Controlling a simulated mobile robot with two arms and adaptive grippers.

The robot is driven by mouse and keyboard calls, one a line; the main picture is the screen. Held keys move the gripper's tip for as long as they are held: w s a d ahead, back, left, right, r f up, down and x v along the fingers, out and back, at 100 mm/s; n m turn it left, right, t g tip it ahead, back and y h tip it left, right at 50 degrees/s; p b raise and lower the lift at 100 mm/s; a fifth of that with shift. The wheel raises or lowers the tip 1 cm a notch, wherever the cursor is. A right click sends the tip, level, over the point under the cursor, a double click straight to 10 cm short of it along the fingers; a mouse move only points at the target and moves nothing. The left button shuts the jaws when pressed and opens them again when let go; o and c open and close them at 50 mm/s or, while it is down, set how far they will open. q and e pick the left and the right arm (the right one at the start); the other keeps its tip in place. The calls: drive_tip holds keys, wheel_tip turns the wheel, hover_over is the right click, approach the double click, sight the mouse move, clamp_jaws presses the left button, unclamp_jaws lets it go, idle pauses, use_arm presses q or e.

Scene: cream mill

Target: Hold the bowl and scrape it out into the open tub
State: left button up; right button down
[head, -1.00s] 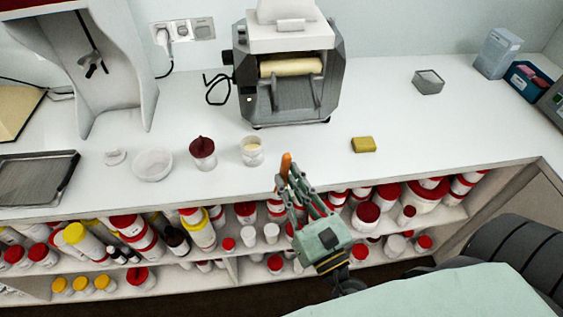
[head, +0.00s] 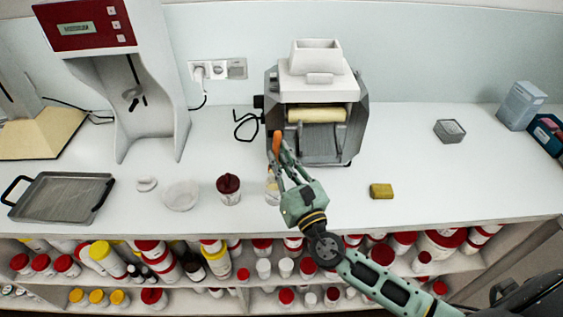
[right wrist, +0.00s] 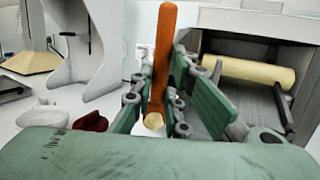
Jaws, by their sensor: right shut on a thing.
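My right gripper (head: 280,160) is shut on an orange-brown spatula (head: 277,143), which stands up from between the fingers. The spatula also shows in the right wrist view (right wrist: 162,60). The gripper is above the counter, in front of the roller machine. A small open tub with cream-coloured content (head: 271,190) stands on the counter, partly hidden behind the gripper; the cream surface shows between the fingers in the right wrist view (right wrist: 153,121). A shallow whitish clear bowl (head: 181,196) rests on the counter to the left. My left gripper is not in view.
A jar with a dark red top (head: 228,189) stands between bowl and tub. A small white lid-like piece (head: 146,184) and a grey tray (head: 62,197) lie further left. The roller machine (head: 318,100) stands behind. A yellow sponge (head: 381,190) lies right, with free counter around it.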

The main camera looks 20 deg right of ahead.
wheel_tip(320, 180, down, 10)
drive_tip(key=b, duration=0.8)
drive_tip(key=shift+r+b, duration=0.25)
drive_tip(key=shift+b, duration=0.15)
drive_tip(key=shift+s+a+f, duration=0.1)
drive_tip(key=shift+s+f, duration=0.1)
drive_tip(key=shift+f, duration=0.15)
idle(1.1)
drive_tip(key=shift+r, duration=0.1)
drive_tip(key=r+p, duration=0.9)
drive_tip(key=r, duration=0.2)
drive_tip(key=shift+w+p, duration=0.2)
drive_tip(key=shift+p, duration=0.15)
idle(0.8)
